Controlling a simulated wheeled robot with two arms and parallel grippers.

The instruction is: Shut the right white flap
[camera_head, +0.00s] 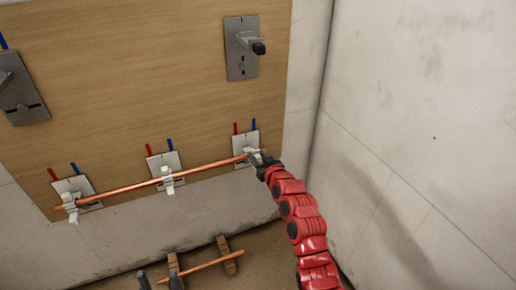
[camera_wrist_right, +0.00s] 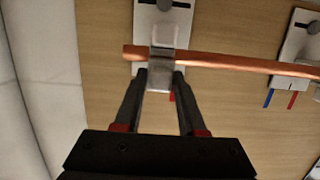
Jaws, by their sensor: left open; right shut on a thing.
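The right white flap (camera_head: 250,152) is at the right end of the copper pipe (camera_head: 140,185), on a white plate on the wooden board. In the right wrist view the flap (camera_wrist_right: 162,42) lies across the front of the pipe (camera_wrist_right: 225,60). My right gripper (camera_head: 260,161) is shut on the flap's lower end; in the wrist view its fingertips (camera_wrist_right: 160,75) are on either side of it. Whether the flap is fully shut I cannot tell.
A middle white clip (camera_head: 167,180) and a left one (camera_head: 70,205) also sit on the pipe. A second pipe (camera_head: 205,262) rests on wooden blocks below. Grey brackets (camera_head: 240,65) are higher on the board. A bare wall (camera_head: 425,110) stands close on the right.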

